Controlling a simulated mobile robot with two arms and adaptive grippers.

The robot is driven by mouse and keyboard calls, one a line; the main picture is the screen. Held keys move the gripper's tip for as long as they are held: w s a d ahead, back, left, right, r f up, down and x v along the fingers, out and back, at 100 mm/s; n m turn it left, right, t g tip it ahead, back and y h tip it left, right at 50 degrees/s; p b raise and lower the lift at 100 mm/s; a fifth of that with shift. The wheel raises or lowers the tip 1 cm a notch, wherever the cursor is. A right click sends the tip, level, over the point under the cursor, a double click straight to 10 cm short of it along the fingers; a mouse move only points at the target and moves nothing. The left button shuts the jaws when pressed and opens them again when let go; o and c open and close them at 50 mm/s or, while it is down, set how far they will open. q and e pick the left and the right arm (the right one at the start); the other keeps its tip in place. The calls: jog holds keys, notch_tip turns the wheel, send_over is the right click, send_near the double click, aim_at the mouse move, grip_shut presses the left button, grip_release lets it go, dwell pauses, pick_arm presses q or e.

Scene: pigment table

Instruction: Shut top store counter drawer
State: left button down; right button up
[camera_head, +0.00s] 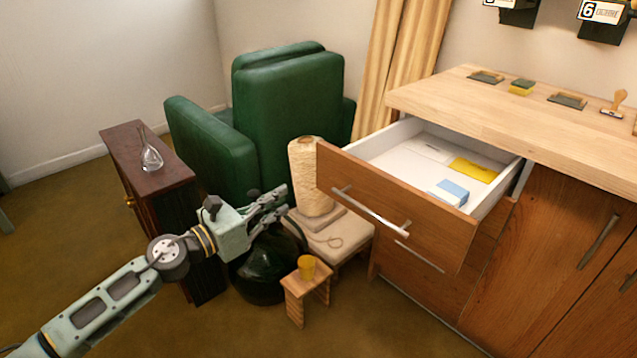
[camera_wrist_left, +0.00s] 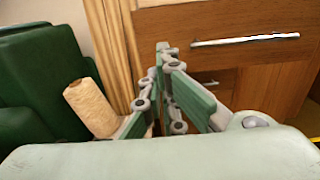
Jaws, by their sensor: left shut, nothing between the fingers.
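The top drawer (camera_head: 390,205) of the wooden store counter (camera_head: 545,235) is pulled well out in the head view. It has a brown wooden front with a silver bar handle (camera_head: 370,213). Inside lie a white item, a yellow item (camera_head: 473,169) and a blue-and-white box (camera_head: 448,193). My left gripper (camera_head: 283,197) is shut and empty, to the left of the drawer front and apart from it. In the left wrist view the left gripper's fingers (camera_wrist_left: 163,60) point toward the drawer front (camera_wrist_left: 240,30), whose handle (camera_wrist_left: 245,40) shows at upper right. My right gripper is not in view.
A green armchair (camera_head: 290,110) stands behind my left gripper. A scratching-post-like beige roll (camera_head: 312,180), a dark round vase (camera_head: 265,265) and a small wooden stool (camera_head: 304,295) with a yellow cup (camera_head: 306,266) stand near it. A dark cabinet (camera_head: 150,160) bears a glass vase (camera_head: 150,158).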

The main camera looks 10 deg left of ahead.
pick_arm(q)
send_near(328, 174)
jog(key=x, duration=0.5)
jog(key=shift+w+d+p, duration=0.15)
jog(key=shift+w+p, duration=0.1)
jog(key=shift+p, duration=0.1)
jog(key=shift+w+d, duration=0.4)
jog(key=shift+w, duration=0.15)
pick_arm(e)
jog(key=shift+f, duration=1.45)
